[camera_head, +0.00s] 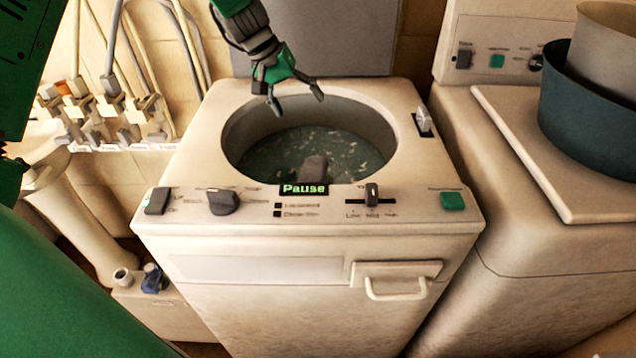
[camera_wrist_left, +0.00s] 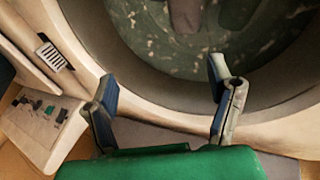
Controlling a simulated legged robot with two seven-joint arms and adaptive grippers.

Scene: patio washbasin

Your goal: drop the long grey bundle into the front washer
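The front washer (camera_head: 340,240) stands in the middle with its round tub open and water with light flecks inside. A grey elongated shape (camera_head: 314,168), which looks like the long grey bundle, lies in the tub near its front rim, partly hidden by the panel. A grey-brown shape (camera_wrist_left: 186,14) also shows in the water in the left wrist view, cut off by the top edge. My left gripper (camera_head: 297,103) is over the back of the tub, fingers spread and nothing between them; they also show apart in the left wrist view (camera_wrist_left: 161,82). My right gripper is not visible.
The washer's panel display (camera_head: 304,189) reads "Pause". A second machine on the right has a pale lid (camera_head: 520,140) carrying a dark blue basin (camera_head: 585,125) and a beige bucket (camera_head: 607,45). Taps and hoses (camera_head: 110,105) line the wall at left.

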